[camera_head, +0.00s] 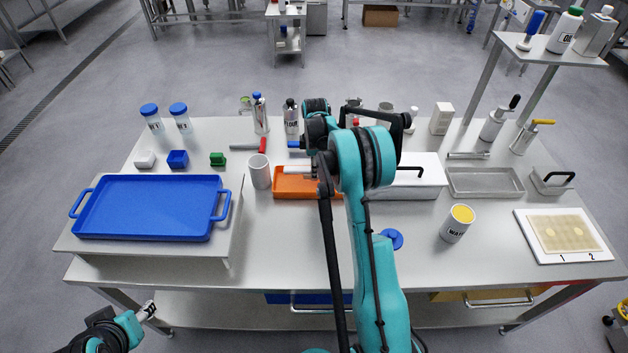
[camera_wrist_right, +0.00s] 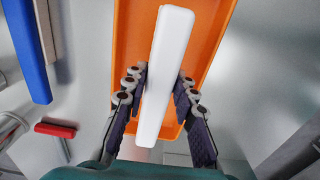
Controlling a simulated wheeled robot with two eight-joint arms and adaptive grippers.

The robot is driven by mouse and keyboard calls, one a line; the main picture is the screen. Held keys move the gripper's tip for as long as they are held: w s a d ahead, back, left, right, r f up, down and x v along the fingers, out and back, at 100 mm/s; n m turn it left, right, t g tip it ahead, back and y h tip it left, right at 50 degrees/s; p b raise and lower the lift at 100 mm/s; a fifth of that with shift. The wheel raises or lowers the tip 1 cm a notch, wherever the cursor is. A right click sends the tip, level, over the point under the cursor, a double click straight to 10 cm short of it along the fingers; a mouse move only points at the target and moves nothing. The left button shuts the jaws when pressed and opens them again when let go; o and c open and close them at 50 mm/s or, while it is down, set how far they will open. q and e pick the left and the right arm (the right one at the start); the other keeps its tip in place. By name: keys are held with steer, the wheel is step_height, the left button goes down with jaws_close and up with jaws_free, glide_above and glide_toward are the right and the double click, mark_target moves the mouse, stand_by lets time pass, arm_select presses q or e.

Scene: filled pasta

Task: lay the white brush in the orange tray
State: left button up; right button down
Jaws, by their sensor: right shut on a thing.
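The orange tray (camera_head: 290,188) lies mid-table in the head view, partly hidden by my right arm. It fills the upper middle of the right wrist view (camera_wrist_right: 128,45). My right gripper (camera_wrist_right: 160,98) is shut on the white brush (camera_wrist_right: 168,60), with a finger on each side. The brush is long and pale and lies over the tray in that view; I cannot tell whether it touches the tray. In the head view, my right gripper (camera_head: 312,168) is over the tray's back part, largely hidden by its own arm. My left gripper (camera_head: 147,311) is low at left, off the table; its jaws are too small to read.
A blue tray (camera_head: 150,208) stands on a raised board at left. A white cup (camera_head: 259,172) is close to the orange tray's left side. A blue-handled brush (camera_wrist_right: 28,50) and a red-headed tool (camera_wrist_right: 54,130) lie nearby. A white box (camera_head: 425,172) is to the right.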

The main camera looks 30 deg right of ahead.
step_height(320, 180, down, 4)
steer(key=shift+f+b, duration=0.1)
steer(key=shift+b, duration=0.7)
steer(key=shift+a, duration=0.1)
steer(key=c, duration=1.2)
jaws_free()
steer(key=shift+f, duration=0.1)
